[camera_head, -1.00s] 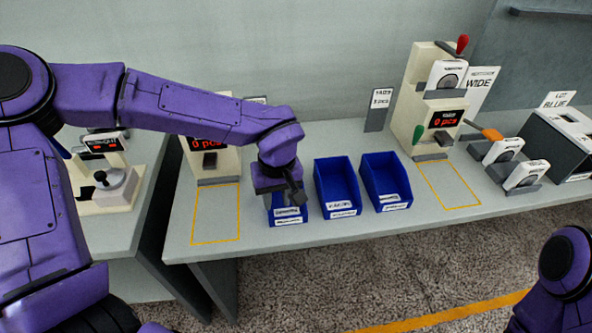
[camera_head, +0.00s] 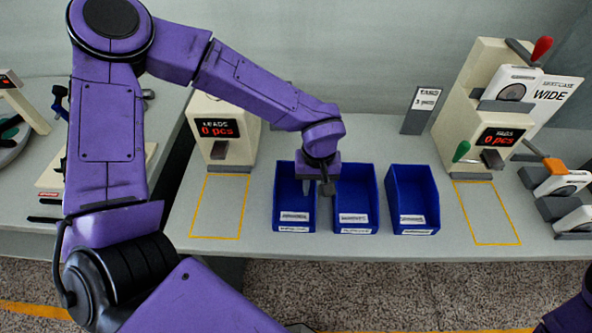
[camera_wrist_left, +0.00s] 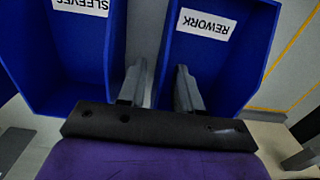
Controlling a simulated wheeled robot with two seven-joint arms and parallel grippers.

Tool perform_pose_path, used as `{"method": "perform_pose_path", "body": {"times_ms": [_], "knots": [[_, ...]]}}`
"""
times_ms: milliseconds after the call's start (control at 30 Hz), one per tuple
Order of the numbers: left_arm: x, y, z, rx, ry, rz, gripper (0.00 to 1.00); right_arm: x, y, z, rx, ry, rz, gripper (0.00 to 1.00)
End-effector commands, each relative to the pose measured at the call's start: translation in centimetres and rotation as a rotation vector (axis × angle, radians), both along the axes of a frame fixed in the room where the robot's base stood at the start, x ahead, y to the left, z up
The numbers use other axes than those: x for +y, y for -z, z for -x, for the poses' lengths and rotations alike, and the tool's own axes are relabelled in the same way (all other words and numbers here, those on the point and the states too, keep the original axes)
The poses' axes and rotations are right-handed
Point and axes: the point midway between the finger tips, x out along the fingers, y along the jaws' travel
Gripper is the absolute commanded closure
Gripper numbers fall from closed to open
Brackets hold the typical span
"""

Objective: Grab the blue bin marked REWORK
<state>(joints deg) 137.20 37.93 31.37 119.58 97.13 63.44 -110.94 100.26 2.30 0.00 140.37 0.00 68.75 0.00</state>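The blue REWORK bin (camera_wrist_left: 215,65) is on the right in the left wrist view, its label upside down. By its place beside the yellow outline, it is the leftmost bin (camera_head: 294,215) in the head view, where labels are too small to read. The blue SLEEVES bin (camera_wrist_left: 75,75) stands beside it, the middle bin (camera_head: 355,215) in the head view. My left gripper (camera_wrist_left: 158,75) is open and pointing down across the REWORK bin's side wall. One finger is over the bin's inside, the other over the gap between bins. Contact cannot be told. My right gripper is not in view.
A third blue bin (camera_head: 413,200) stands to the right. A cream press (camera_head: 220,130) reading 0 pcs stands behind the left yellow outline (camera_head: 217,207); another press (camera_head: 485,110) stands at the right. The outlined areas on the grey bench are clear.

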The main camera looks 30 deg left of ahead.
Motion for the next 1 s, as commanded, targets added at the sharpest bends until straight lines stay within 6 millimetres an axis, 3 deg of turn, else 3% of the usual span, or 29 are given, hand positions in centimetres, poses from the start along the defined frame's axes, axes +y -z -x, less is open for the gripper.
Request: {"method": "perform_pose_path", "body": {"times_ms": [133, 367, 467, 500, 833, 1000], "knots": [[-0.1, 1.9, 0.0, 0.000, 0.002, 0.000, 0.66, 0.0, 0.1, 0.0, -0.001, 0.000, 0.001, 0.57], [-0.1, 2.0, 0.0, -0.001, 0.003, 0.000, 0.66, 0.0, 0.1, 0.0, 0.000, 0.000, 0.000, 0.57], [-0.1, 2.0, 0.0, -0.001, 0.003, 0.000, 0.98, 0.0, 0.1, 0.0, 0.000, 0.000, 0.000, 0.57], [-0.1, 2.0, 0.0, -0.001, 0.003, 0.000, 1.00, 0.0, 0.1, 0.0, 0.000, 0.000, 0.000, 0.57], [-0.1, 1.9, 0.0, -0.001, 0.003, 0.000, 1.00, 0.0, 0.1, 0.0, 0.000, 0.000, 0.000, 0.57], [-0.1, 0.4, -0.1, -0.004, 0.002, 0.002, 1.00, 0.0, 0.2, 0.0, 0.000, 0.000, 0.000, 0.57]]}}
